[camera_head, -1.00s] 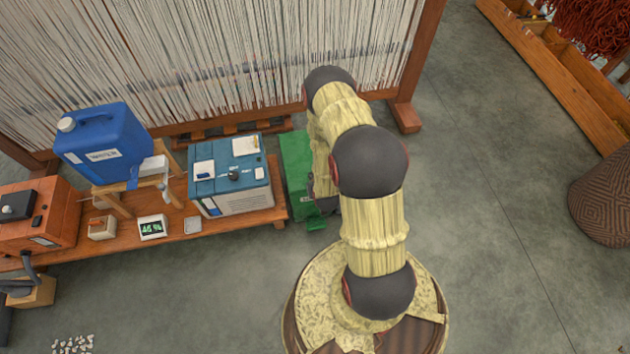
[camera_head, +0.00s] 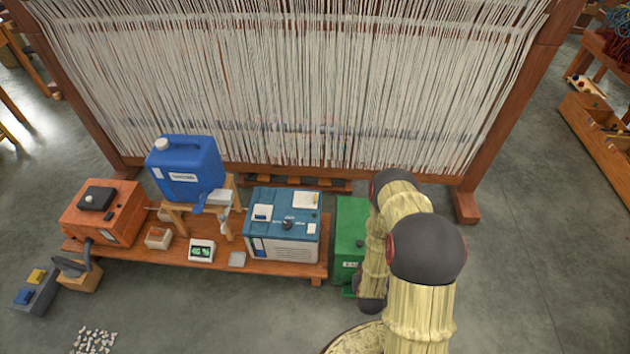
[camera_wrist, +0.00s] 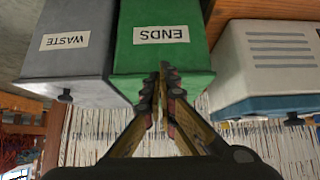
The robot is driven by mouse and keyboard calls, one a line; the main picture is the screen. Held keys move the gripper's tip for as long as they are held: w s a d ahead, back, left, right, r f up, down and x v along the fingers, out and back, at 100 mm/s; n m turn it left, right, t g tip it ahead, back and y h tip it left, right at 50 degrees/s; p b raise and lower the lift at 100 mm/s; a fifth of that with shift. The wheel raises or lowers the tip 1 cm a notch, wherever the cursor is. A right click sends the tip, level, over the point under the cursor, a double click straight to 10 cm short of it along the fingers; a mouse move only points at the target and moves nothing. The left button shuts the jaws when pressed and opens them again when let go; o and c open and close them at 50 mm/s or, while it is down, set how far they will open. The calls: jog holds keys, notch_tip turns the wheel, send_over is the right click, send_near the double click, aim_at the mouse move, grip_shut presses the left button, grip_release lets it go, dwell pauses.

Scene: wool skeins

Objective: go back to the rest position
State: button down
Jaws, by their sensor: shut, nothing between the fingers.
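My gripper (camera_wrist: 168,82) shows in the wrist view, its two fingers drawn together with nothing between them. It is in front of a green box (camera_wrist: 187,60) labelled "ENDS"; I cannot tell whether the fingertips touch it. In the head view my arm is folded down beside the green box (camera_head: 350,225), and my fingers are hidden or too small to make out there.
A grey box (camera_wrist: 62,55) labelled "WASTE" stands beside the green one. A blue and white machine (camera_head: 284,222), a blue jug (camera_head: 186,168) and an orange box (camera_head: 103,212) are on a low wooden bench (camera_head: 180,256). A large loom (camera_head: 300,85) stands behind.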

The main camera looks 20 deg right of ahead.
jog(key=s+a+f+g+y, duration=0.2)
jog(key=s+a+g, duration=0.1)
jog(key=s, duration=0.3)
jog(key=s+a+f+g+y, duration=0.1)
jog(key=s+a+g, duration=0.25)
jog(key=s, duration=0.25)
jog(key=w+a+r+n+g+y, duration=0.1)
jog(key=w+a+r+g, duration=0.1)
jog(key=r, duration=1.5)
jog(key=w+a+r+n+g, duration=0.1)
jog(key=r+g, duration=0.1)
jog(key=r, duration=1.5)
jog(key=s+a+r+n+t, duration=0.1)
jog(key=a+r+t, duration=0.1)
jog(key=r, duration=0.9)
jog(key=s+a+r+n+t+p, duration=0.1)
jog(key=s+a+r+t, duration=0.1)
jog(key=r, duration=1)
jog(key=s+a+r+n+t+p, duration=0.1)
jog(key=a+r+t, duration=0.3)
jog(key=r, duration=0.7)
jog(key=shift+s+a+r, duration=0.2)
jog(key=shift+a+r, duration=0.15)
